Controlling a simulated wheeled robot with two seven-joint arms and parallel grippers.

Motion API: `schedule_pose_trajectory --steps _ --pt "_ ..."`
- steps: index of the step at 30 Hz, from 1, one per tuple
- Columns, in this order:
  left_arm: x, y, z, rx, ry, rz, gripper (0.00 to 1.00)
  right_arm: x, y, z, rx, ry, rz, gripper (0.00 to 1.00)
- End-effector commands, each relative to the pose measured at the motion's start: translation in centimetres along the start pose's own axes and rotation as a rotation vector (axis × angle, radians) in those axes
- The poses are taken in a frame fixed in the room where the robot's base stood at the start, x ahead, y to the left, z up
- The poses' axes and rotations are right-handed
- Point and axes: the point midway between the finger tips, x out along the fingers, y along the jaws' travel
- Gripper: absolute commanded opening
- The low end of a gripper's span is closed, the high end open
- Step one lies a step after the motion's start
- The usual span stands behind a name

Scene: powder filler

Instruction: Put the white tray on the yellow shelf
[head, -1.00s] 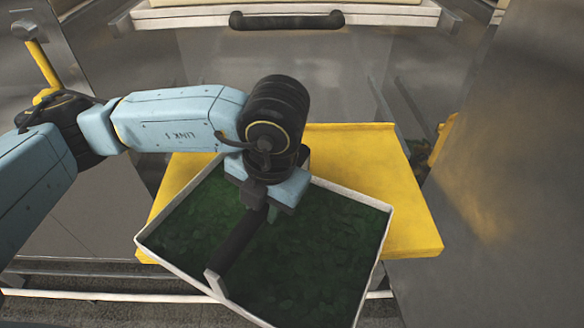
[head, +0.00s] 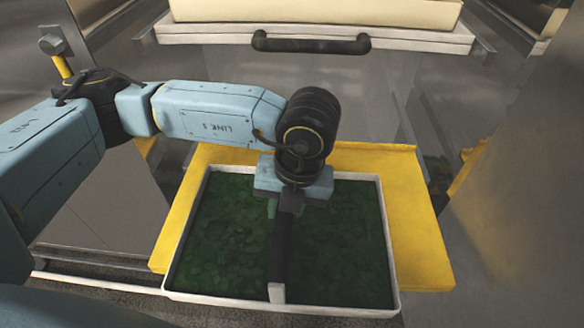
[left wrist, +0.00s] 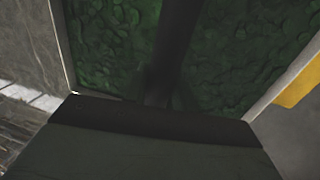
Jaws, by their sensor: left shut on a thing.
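The white tray (head: 230,300) is filled with dark green leafy-looking stuff and has a dark handle bar (head: 280,252) across its middle. It lies over the yellow shelf (head: 420,240), nearly square with it, its front rim past the shelf's front edge. I cannot tell whether it touches the shelf. My left gripper (head: 287,207) is above the tray, shut on the handle; the arm hides part of the tray's back. The left wrist view shows the handle, green contents and tray rim (left wrist: 285,83) close up. My right gripper is not in view.
A drawer-like unit with a black handle (head: 310,44) stands behind the shelf. Metal panels flank the shelf on left and right (head: 530,200). A strip of yellow shelf is bare to the right of the tray.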

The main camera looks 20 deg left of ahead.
Motion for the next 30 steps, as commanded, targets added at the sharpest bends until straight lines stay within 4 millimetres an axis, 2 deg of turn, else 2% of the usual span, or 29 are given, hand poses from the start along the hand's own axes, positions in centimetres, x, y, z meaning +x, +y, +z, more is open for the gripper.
schedule_pose_trajectory --steps 1,9,15,23,30 --pt "-0.4 0.1 1.4 -0.007 -0.002 -0.001 0.00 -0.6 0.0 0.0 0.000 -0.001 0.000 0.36" --pt "-0.2 0.1 7.6 -0.006 -0.003 0.000 0.00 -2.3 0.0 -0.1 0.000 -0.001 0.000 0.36" --pt "0.0 0.0 10.8 -0.001 -0.003 -0.003 0.00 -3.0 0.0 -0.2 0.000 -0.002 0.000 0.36" --pt "0.3 0.0 12.1 0.001 -0.002 -0.002 0.00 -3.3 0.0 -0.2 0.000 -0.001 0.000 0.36" --pt "2.9 -0.4 11.9 0.002 0.001 -0.001 0.00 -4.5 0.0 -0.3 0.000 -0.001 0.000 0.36"
